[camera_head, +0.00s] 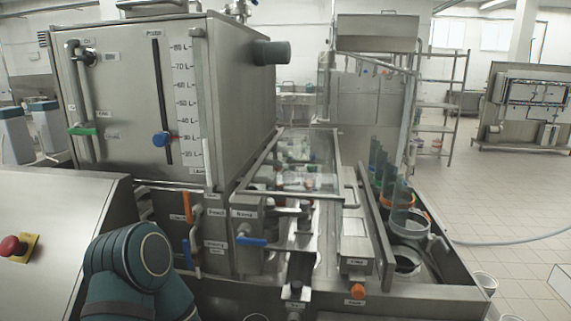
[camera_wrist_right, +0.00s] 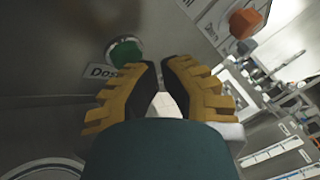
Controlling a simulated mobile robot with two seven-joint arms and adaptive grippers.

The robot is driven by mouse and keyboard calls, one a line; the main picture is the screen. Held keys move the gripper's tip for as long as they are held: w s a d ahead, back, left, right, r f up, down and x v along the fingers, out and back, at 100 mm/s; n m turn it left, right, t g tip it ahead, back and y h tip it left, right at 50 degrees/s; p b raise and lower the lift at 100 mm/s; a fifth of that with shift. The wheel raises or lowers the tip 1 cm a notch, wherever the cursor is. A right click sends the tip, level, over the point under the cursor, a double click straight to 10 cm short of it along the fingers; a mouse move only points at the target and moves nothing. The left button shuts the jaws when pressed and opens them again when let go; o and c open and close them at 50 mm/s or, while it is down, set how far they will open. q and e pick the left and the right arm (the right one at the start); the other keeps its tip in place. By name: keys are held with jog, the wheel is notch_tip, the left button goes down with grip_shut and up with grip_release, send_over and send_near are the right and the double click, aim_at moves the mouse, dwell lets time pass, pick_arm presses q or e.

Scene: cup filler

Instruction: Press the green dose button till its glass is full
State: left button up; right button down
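The green dose button (camera_wrist_right: 125,53) shows in the right wrist view in a pale ring on a grey metal panel. A label reading "Dose" (camera_wrist_right: 103,71) is beside it, partly covered by a finger. My right gripper (camera_wrist_right: 160,64) has yellow ribbed fingers with dark pads. Its fingertips are close together with nothing seen between them. They point just right of the button, and I see no contact with it. The head view does not show the button or either gripper. I cannot make out a glass under a dose outlet in either view.
A large steel tank (camera_head: 120,110) with a scale stands at the left. A red button (camera_head: 12,246) sits on a yellow plate. Blue (camera_head: 251,241) and orange (camera_head: 187,207) handles stick out at the front. Clear tubes (camera_head: 402,195) stand at the right, with open floor (camera_head: 500,190) beyond.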

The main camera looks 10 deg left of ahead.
jog(key=shift+w, duration=0.3)
dwell(0.5)
jog(key=shift+s, duration=0.75)
jog(key=s+p, duration=0.1)
jog(key=s, duration=0.5)
jog(key=shift+p, duration=0.4)
jog(key=shift+d, duration=0.15)
dwell(3.1)
